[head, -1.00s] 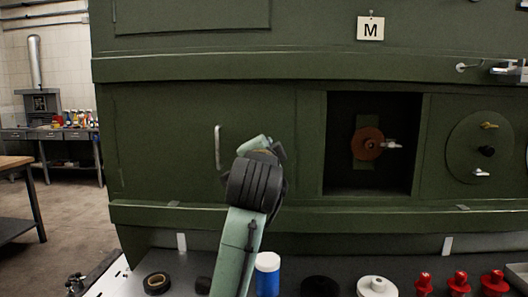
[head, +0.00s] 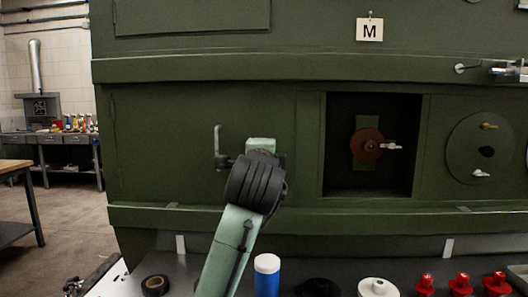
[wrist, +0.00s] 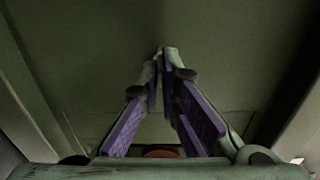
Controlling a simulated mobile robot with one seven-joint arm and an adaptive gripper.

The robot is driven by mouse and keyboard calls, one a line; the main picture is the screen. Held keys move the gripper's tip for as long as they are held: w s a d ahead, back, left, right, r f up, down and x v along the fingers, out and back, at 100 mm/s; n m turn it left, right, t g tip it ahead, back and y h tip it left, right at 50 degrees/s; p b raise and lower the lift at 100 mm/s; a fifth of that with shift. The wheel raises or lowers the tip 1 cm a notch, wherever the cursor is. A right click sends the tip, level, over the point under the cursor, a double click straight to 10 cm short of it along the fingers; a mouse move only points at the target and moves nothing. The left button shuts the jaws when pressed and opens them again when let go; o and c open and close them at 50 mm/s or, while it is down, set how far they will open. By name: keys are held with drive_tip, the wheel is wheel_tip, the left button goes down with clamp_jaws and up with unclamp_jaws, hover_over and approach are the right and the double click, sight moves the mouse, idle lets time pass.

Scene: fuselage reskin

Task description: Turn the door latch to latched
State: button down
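A green door panel (head: 160,150) fills the left middle of the head view. A thin grey upright handle (head: 217,145) shows on it, just left of my wrist. I cannot tell whether this is the latch or whether it is latched. My gripper is mostly hidden behind my wrist in the head view. In the wrist view, its purple-padded fingers (wrist: 162,58) converge with their tips together against a plain green surface, and nothing shows between them. I cannot tell whether they touch the door. The handle does not show clearly in the wrist view.
Right of the door is a dark recess (head: 340,175) with a brown disc (head: 366,150). A round green panel (head: 465,145) is farther right. A dark shelf below holds a black ring (head: 155,285), a blue bottle (head: 267,278), a white round part (head: 377,288) and red parts (head: 462,284).

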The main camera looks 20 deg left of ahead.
drive_tip(key=c, duration=2.3)
unclamp_jaws()
drive_tip(key=o, duration=0.5)
drive_tip(key=v, duration=1.2)
